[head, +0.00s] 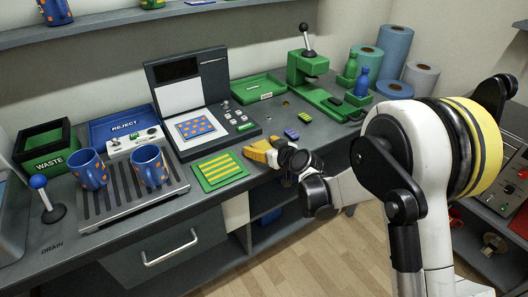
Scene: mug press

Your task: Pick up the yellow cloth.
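My gripper (262,151) is low over the front edge of the counter, pointing left. Yellow shapes show at its tip, and I cannot tell whether they are its fingers or a yellow cloth there. Too little shows to say if it is open or shut. I make out no separate plain yellow cloth; part of the counter is hidden behind my arm. A green square sheet with yellow stripes (218,171) lies flat just left of the gripper, apart from it.
Two blue mugs (151,166) stand on a slatted drain tray (113,208) at left. A press machine (187,92) with a dotted sheet stands behind the striped sheet. A green lever press (308,68), bottles and rolls are at right. A drawer handle (171,248) juts out below.

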